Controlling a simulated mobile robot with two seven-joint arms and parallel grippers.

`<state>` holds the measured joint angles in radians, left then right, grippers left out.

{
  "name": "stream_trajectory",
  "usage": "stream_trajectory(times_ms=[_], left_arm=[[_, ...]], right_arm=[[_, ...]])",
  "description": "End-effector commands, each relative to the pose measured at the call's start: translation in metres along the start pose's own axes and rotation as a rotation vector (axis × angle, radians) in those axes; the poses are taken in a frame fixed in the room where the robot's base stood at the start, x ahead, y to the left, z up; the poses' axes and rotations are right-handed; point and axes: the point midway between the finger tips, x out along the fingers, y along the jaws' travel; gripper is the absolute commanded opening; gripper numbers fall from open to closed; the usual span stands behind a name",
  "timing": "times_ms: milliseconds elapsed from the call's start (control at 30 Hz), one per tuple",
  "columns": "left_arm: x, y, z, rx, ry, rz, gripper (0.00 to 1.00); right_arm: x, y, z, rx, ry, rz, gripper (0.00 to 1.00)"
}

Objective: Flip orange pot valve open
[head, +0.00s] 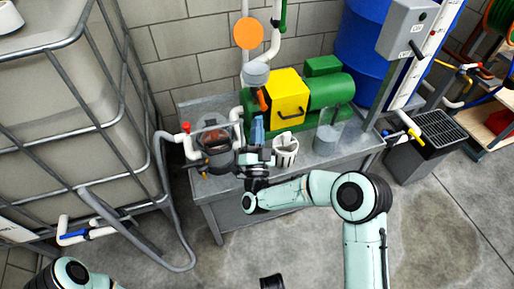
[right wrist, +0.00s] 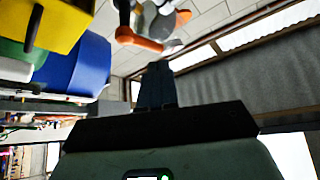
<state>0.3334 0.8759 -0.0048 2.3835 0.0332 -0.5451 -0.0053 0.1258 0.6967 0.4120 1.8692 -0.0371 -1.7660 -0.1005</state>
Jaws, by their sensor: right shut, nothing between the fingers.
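An orange valve handle (head: 262,98) stands beside the yellow box, just beyond the fingertips of my right gripper (head: 258,120). In the right wrist view an orange lever (right wrist: 140,40) on pale pipework shows above the fingers (right wrist: 156,68), with a visible gap. My right gripper is shut and empty, its blue fingers pointing toward the wall. A dark round pot (head: 215,158) with a reddish-brown inside sits on the bench left of the gripper. A small orange piece (head: 203,174) shows low at the pot's left. Of my left arm only a link shows at the lower left.
The yellow box (head: 287,97) and green motor (head: 331,91) stand behind the gripper on the grey bench (head: 330,160). A white cup-like part (head: 286,145) and a clear cylinder (head: 327,135) are at the right. A red-handled valve (head: 186,128) and caged tank (head: 60,100) are left.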

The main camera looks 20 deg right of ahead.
Motion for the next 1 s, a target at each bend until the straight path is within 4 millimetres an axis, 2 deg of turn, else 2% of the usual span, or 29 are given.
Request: stream_trajectory(times_ms=[33, 200, 400, 1000], left_arm=[[-0.003, 0.003, -0.003, 0.003, 0.009, 0.004, 0.43], [-0.007, 0.007, -0.009, 0.008, 0.029, 0.013, 0.43], [-0.002, 0.003, -0.004, 0.004, 0.012, 0.006, 0.43], [-0.002, 0.002, -0.003, 0.002, 0.009, 0.004, 0.43]], right_arm=[[-0.013, -0.001, 0.0, 0.001, -0.005, -0.001, 0.0], [-0.046, -0.001, 0.0, 0.002, -0.004, -0.001, 0.0], [-0.068, 0.0, 0.0, 0.001, 0.0, -0.001, 0.0], [-0.071, 0.0, -0.001, 0.001, 0.001, -0.001, 0.0]])
